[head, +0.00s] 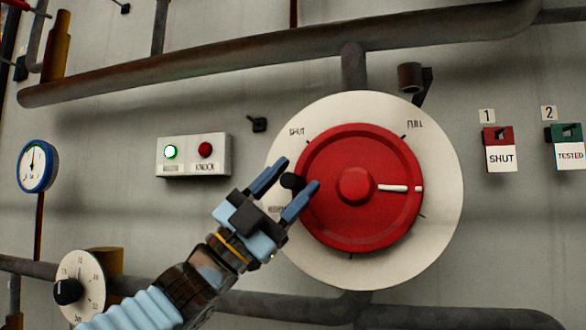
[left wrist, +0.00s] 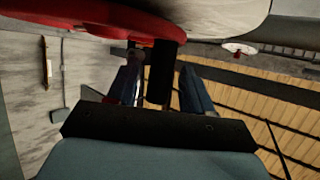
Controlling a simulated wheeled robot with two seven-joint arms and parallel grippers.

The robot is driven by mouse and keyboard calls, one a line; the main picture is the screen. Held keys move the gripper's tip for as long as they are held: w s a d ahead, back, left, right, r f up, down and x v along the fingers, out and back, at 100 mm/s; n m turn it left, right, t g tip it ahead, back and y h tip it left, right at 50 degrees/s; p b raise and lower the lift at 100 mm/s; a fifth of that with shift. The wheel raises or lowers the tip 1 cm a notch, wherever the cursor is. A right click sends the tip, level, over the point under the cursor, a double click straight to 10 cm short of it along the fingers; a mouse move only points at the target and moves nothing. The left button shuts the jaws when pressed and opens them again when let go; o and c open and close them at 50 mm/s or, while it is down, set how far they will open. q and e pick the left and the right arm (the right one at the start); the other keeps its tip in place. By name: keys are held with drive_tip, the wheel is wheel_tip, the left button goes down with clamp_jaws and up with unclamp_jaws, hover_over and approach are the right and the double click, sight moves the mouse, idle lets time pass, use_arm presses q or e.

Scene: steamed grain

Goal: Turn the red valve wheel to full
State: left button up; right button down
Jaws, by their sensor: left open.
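The red valve wheel (head: 357,215) sits on a round white dial plate (head: 440,235) on the wall. The plate reads SHUT at its upper left and FULL at its upper right. A further label at its left is partly hidden by my gripper. The wheel's white pointer mark (head: 395,188) points right, below the FULL tick. A black handle (head: 292,181) stands at the wheel's left rim. My left gripper (head: 298,174) is open, its blue fingers either side of this handle. In the left wrist view the handle (left wrist: 160,76) stands between the fingers, below the red wheel (left wrist: 90,22).
Left of the wheel is a box (head: 218,155) with a lit green lamp and a red one. A blue gauge (head: 37,166) and a small dial (head: 80,287) are farther left. Tags SHUT (head: 501,158) and TESTED (head: 570,155) hang at right. Pipes (head: 250,58) cross above and below.

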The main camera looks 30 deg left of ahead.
use_arm(q)
drive_tip(key=shift+w+d+r, duration=0.25)
drive_tip(key=shift+r, duration=0.1)
drive_tip(key=shift+c, duration=0.3)
clamp_jaws()
drive_tip(key=shift+f, duration=0.1)
